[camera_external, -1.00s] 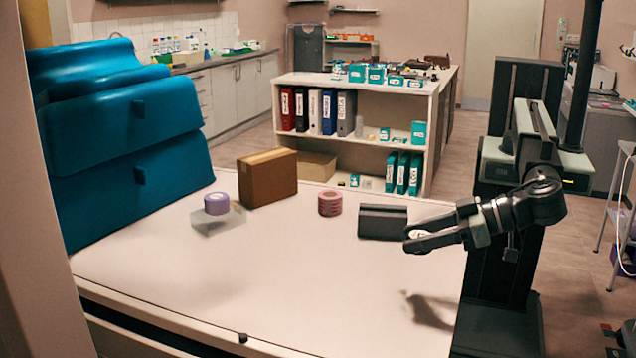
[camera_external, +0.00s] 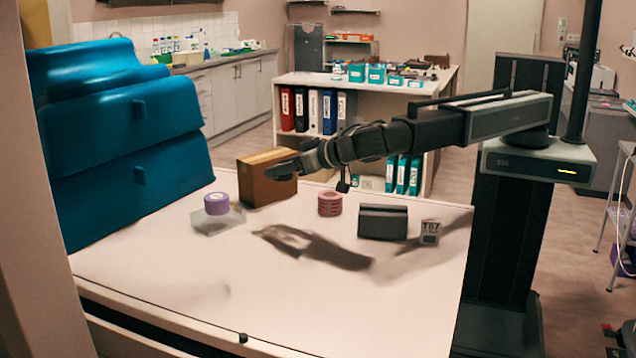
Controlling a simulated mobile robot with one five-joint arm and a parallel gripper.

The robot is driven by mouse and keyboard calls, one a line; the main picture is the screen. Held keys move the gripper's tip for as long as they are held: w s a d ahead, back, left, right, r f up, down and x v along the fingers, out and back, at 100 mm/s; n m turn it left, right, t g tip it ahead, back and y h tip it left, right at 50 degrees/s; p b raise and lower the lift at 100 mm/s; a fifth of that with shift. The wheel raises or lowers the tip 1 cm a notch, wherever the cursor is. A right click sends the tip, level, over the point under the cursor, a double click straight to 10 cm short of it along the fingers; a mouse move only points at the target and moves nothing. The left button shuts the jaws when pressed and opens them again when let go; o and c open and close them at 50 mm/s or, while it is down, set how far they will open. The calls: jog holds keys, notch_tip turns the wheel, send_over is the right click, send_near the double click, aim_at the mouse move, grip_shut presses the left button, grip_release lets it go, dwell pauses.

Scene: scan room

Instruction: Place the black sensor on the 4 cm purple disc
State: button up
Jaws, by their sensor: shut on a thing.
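A purple disc (camera_external: 216,203) sits on a pale, see-through block (camera_external: 218,220) at the left of the white table. My gripper (camera_external: 274,171) is stretched out over the table, in front of the brown box in the picture and up and to the right of the purple disc, apart from it. It is shut on a small dark thing, taken to be the black sensor, whose outline blends with the dark fingers. The gripper's shadow falls on the table below.
A brown cardboard box (camera_external: 255,188) stands behind the gripper. A pink striped roll (camera_external: 330,203), a dark grey box (camera_external: 383,222) and a small labelled tag (camera_external: 430,232) stand to the right. The table's front middle is clear.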

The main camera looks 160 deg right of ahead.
jog(key=s+d+g, duration=0.1)
jog(key=s+d, duration=0.3)
jog(key=s, duration=0.1)
jog(key=b, duration=0.1)
send_over(216, 196)
jog(key=shift+s+a+f+m, duration=0.25)
jog(key=shift+f+m, duration=0.15)
jog(key=shift+f, duration=0.15)
jog(key=f+b, duration=0.2)
jog(key=b, duration=0.1)
jog(key=f+b, duration=0.1)
jog(key=f, duration=0.1)
jog(key=shift+w+d, duration=0.3)
jog(key=shift+r, duration=0.2)
jog(key=shift+f, duration=0.2)
jog(key=o, duration=1.4)
jog(key=shift+o, duration=0.2)
jog(key=shift+r, duration=0.15)
